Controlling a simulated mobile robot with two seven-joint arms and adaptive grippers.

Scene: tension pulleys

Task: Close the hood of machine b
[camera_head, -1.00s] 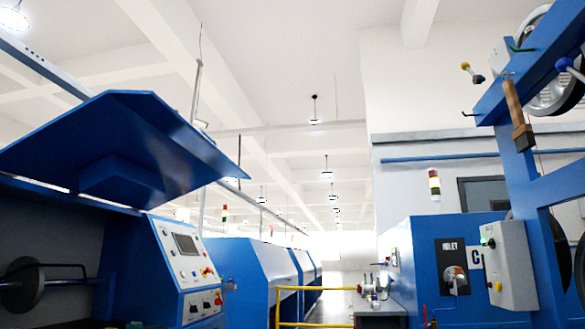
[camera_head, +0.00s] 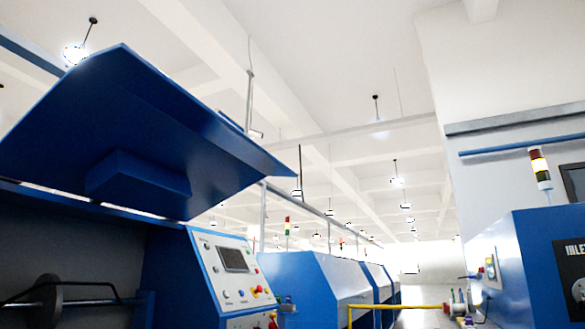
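A large blue hood (camera_head: 150,120) is raised over the machine at the left of the head view. Its underside shows, with a box-shaped blue block on it. The machine's blue body (camera_head: 170,270) stands below, with a slanted control panel (camera_head: 235,262) bearing a screen and buttons. The dark inside of the machine is open, with a spool on a shaft (camera_head: 50,298) at the lower left. No letter shows on this machine, so I cannot tell if it is machine b. Neither of my grippers is in view.
More blue machines (camera_head: 310,280) stand in a row behind. A yellow rail (camera_head: 395,306) crosses the lower middle. A blue cabinet (camera_head: 510,265) with a signal light (camera_head: 540,168) stands at the right. A pale aisle runs between.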

